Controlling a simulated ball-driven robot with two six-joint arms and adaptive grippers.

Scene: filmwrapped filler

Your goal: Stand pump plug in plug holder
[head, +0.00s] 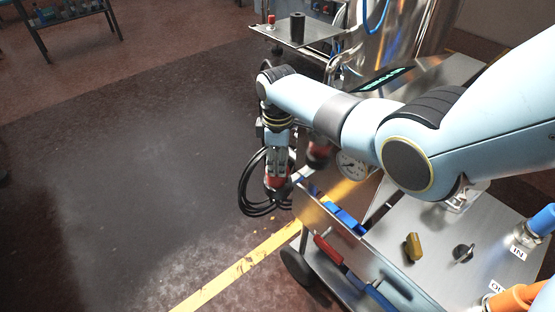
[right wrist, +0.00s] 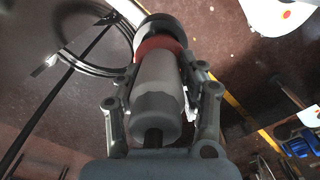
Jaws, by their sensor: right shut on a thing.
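My right gripper (head: 277,184) points down beside the front of the steel machine. It is shut on a plug with a grey body (right wrist: 158,82), a red band and a dark end; the plug lies between both fingers in the right wrist view. In the head view only a red and dark part of the plug (head: 276,183) shows below the fingers. A coiled black cable (head: 246,190) hangs by the plug. A black upright cylinder (head: 297,28) stands on a steel side shelf at the back; I cannot tell whether it is the plug holder. My left gripper is out of view.
A dial gauge (head: 351,166) and a blurred red part sit close behind the gripper. The machine's steel top (head: 430,215) carries a yellow-brown knob (head: 413,246) and a dark knob (head: 463,253). A yellow floor line (head: 235,268) runs below. The floor to the left is clear.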

